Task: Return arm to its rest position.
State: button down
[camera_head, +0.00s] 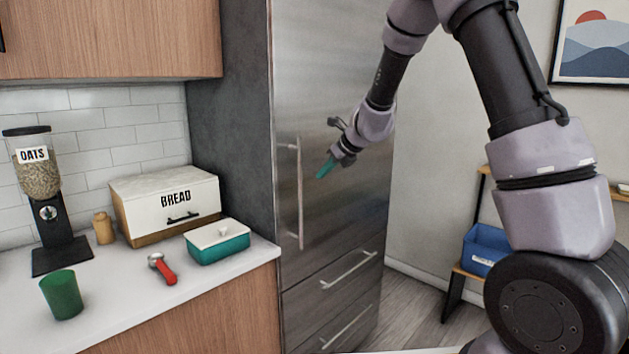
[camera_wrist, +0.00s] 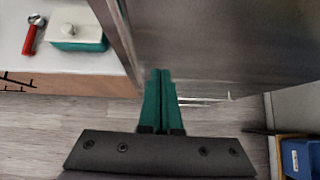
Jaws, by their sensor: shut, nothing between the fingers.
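My arm reaches in from the upper right in the head view, bent, with its lower part at the right edge. My gripper (camera_head: 325,167) hangs in the air in front of the steel fridge (camera_head: 340,60), near its vertical door handle (camera_head: 299,195); I cannot tell the exact gap. In the wrist view my gripper (camera_wrist: 161,75) shows two green fingers lying together, shut and empty. The fridge front (camera_wrist: 220,40) fills the upper right of that view.
The white counter (camera_head: 110,310) at left holds a green cup (camera_head: 62,295), a red-handled tool (camera_head: 162,268), a teal lidded dish (camera_head: 218,243), a bread box (camera_head: 165,203) and an oats dispenser (camera_head: 42,200). A blue bin (camera_head: 485,248) sits on a shelf at right. Floor shows between.

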jog(key=s+d+r+n, duration=0.5)
jog(key=s+r+n, duration=0.1)
jog(key=s+r, duration=0.25)
jog(key=s+d+r+n, duration=0.4)
jog(key=s+r+n, duration=0.25)
jog(key=s, duration=0.25)
jog(key=s+d+n+h, duration=0.2)
jog(key=s+d+n, duration=0.2)
jog(key=s, duration=0.4)
jog(key=s+d+r+n+h, duration=0.1)
jog(key=s+d+n+h, duration=0.1)
jog(key=s+d+n, duration=0.3)
jog(key=s+n, duration=0.2)
jog(key=s, duration=0.2)
jog(key=shift+d+r+t, duration=0.2)
jog(key=shift+d+t, duration=0.1)
